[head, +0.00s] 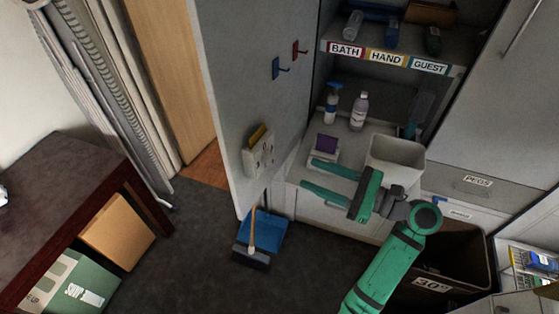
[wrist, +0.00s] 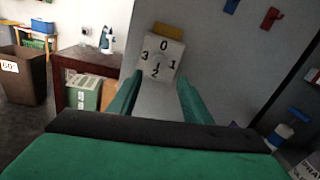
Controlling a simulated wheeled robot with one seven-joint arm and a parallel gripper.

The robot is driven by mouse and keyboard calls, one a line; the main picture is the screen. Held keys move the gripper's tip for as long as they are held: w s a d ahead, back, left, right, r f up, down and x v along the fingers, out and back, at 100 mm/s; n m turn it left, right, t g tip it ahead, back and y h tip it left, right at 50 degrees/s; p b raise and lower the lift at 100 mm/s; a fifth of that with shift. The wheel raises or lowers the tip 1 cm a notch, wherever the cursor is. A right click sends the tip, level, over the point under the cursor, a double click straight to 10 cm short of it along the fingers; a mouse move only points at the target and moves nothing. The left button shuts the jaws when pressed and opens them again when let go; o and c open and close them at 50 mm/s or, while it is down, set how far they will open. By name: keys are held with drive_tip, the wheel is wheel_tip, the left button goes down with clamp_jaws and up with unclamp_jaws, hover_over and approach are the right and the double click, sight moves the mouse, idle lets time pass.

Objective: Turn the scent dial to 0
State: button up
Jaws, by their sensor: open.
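The scent dial (wrist: 161,58) is a pale box on the inner face of the open cabinet door, with 0 at top, 1 right, 2 bottom and 3 left. A small dark mark sits just above the 2; I cannot tell for sure where the dial points. In the head view the dial box (head: 259,152) shows from the side, with a yellow piece at its top. My gripper (head: 313,175) is open and empty, its green fingers aimed left toward the door, apart from the dial. In the wrist view the gripper's fingers (wrist: 158,84) frame the space below the dial.
The cabinet door (head: 225,90) stands open, with red and blue hooks above the dial. A white bin (head: 395,155), bottles and a purple item stand on the cabinet shelf behind my gripper. A blue dustpan (head: 268,236) is on the floor below. A dark table (head: 65,190) stands left.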

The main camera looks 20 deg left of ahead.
sight(272, 159)
drive_tip(key=a, duration=0.3)
drive_tip(key=w+a, duration=0.1)
drive_tip(key=a, duration=0.5)
drive_tip(key=shift+w+a+r, duration=0.1)
drive_tip(key=shift+w+a, duration=0.05)
drive_tip(key=shift+w, duration=0.05)
drive_tip(key=shift+a, duration=0.8)
drive_tip(key=shift+c, duration=0.4)
drive_tip(key=shift+d, duration=0.15)
drive_tip(key=c, duration=1)
